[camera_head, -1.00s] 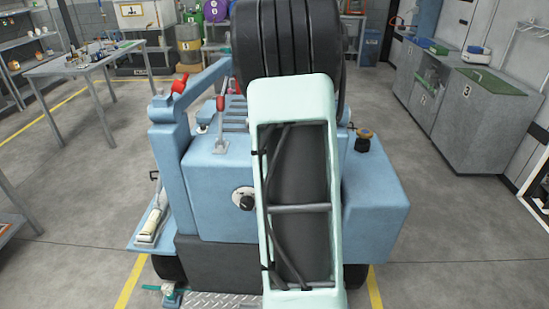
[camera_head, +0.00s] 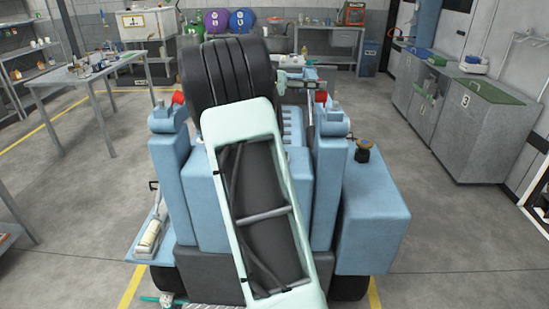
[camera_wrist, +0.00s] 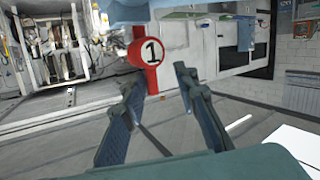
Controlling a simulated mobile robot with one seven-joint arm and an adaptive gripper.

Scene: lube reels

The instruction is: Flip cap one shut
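A red round end marked 1 (camera_wrist: 151,51), which I take to be cap one's, shows in the wrist view with a red stem below it. A pale blue part (camera_wrist: 155,13) is above it. My gripper (camera_wrist: 160,79) is open, one dark finger on each side of the stem in the picture. I cannot tell whether either finger touches it. In the head view, red ends show on the left blue post (camera_head: 168,150) and the right blue post (camera_head: 330,180).
My mint and black arm covers the middle of the head view. A grey table (camera_head: 80,78) with small parts stands at left. Grey cabinets (camera_head: 470,120) line the right. Purple (camera_head: 216,20) and blue (camera_head: 241,20) round items are at the back.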

